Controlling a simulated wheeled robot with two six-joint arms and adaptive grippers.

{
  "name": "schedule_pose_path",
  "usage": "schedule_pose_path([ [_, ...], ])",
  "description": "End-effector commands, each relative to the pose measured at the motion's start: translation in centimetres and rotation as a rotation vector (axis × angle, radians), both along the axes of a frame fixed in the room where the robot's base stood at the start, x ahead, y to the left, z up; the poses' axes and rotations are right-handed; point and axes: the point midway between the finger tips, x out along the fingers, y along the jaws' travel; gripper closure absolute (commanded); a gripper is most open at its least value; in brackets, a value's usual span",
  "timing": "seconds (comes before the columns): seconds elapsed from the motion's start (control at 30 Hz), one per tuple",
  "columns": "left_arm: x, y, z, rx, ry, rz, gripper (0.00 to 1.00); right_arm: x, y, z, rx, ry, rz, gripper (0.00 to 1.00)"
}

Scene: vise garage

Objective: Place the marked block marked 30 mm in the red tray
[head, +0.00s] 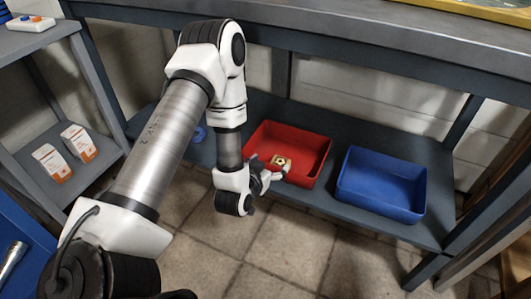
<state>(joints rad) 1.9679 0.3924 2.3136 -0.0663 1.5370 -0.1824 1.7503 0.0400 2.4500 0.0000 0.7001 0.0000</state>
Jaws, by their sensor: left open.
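The red tray (313,144) stands on the lower shelf of the workbench. A small yellowish block (281,161) with a dark mark shows inside the red tray, near its left front part; the mark is too small to read. My left gripper (279,173) is open at the front left edge of the red tray, with its fingertips close to the block. I cannot tell whether they touch it. My right gripper is not in view.
A blue tray (382,206) stands to the right of the red one on the lower shelf (430,232). The bench top (400,35) overhangs both trays. A side shelf at left holds two small boxes (78,143).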

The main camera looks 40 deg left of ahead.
Motion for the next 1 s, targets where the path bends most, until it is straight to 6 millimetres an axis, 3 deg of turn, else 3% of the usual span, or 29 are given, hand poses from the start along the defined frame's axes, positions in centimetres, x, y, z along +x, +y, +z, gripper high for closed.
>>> schedule_pose_path([
  [0.03,-1.0,-0.2,0.8,-0.001,0.004,0.000,0.13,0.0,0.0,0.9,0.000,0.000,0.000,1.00],
  [0.2,-3.0,-0.9,0.9,-0.003,0.016,-0.005,0.13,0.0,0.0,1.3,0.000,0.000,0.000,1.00],
  [0.27,-3.8,-1.8,-0.4,-0.018,0.075,-0.025,0.13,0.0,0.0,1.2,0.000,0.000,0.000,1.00],
  [0.33,-5.8,-3.9,-3.7,-0.052,0.230,-0.073,0.13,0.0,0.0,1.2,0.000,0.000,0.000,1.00],
  [0.37,-7.2,-4.9,-5.4,-0.071,0.320,-0.096,0.13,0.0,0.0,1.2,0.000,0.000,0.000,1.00],
  [0.4,-9.6,-6.4,-7.8,-0.096,0.458,-0.126,0.13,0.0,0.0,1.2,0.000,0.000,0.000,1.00],
  [0.5,-16.9,-9.4,-12.4,-0.140,0.804,-0.172,0.13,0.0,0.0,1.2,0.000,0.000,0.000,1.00],
  [0.6,-23.0,-10.7,-14.2,-0.156,1.060,-0.181,0.13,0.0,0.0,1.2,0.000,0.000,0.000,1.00],
  [0.63,-24.2,-10.9,-14.4,-0.158,1.108,-0.181,0.13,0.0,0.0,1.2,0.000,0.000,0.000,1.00],
  [0.73,-25.8,-11.1,-14.6,-0.162,1.177,-0.176,0.13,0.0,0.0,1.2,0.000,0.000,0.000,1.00],
  [1.0,-25.7,-11.1,-13.8,-0.163,1.173,-0.176,0.13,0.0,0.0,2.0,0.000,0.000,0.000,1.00],
])
